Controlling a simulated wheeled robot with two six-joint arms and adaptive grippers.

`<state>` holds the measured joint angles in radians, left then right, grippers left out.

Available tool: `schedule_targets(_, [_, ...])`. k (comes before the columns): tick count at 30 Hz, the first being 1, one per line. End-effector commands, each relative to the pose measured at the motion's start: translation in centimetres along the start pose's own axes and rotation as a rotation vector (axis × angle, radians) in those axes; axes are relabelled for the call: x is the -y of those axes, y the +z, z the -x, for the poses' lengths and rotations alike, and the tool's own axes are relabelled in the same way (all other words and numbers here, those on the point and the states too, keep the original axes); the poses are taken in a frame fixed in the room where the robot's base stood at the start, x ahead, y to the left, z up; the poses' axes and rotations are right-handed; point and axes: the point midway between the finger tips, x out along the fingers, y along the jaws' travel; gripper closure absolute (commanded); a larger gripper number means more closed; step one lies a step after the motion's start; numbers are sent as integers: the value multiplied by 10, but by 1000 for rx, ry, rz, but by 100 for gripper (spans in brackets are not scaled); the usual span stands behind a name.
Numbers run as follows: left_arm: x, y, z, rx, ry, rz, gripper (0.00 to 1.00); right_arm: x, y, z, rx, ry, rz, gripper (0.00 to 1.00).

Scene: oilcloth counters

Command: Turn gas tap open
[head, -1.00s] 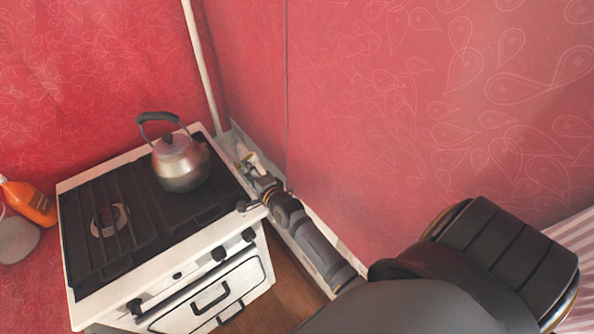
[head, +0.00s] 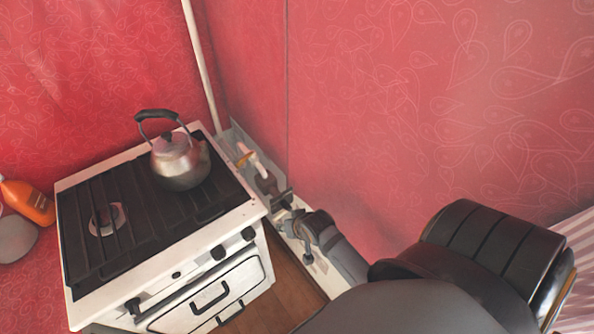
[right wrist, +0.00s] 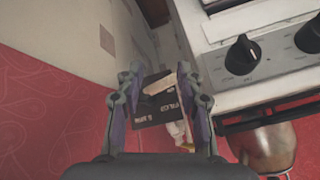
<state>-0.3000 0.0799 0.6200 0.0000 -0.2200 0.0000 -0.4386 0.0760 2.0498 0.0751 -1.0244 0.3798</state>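The gas tap appears to be the small yellow-and-white fitting (head: 244,158) in the narrow gap between the stove and the right wall. It also shows in the right wrist view (right wrist: 184,141), low between the fingers and partly hidden by the right finger. My right gripper (head: 271,187) is in front of it along the gap, apart from it in the head view. In the right wrist view my right gripper (right wrist: 160,72) has its fingers spread with nothing held between them. A dark labelled item (right wrist: 160,107) lies beyond the fingers. My left gripper is not in view.
The white stove (head: 190,243) stands close on the left, its knobs (right wrist: 242,55) beside the gripper. A metal kettle (head: 180,163) sits on it. The red wall (head: 350,130) bounds the gap on the right. An orange bottle (head: 28,202) is far left.

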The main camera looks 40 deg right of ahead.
Motion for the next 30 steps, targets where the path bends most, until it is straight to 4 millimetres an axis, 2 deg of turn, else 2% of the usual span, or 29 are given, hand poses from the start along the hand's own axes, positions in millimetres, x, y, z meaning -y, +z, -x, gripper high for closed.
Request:
schedule_targets(6, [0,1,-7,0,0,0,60,-20,32,-37,43,31,41,63])
schedule_targets(12, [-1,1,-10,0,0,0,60,-35,58,-63,73,49,64,63])
schedule_targets(18, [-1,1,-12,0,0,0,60,-42,70,-75,86,58,77,63])
schedule_targets(27, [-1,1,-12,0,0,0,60,-43,72,-76,88,59,79,63])
schedule_targets(30, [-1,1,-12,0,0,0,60,-46,76,-79,94,62,82,75])
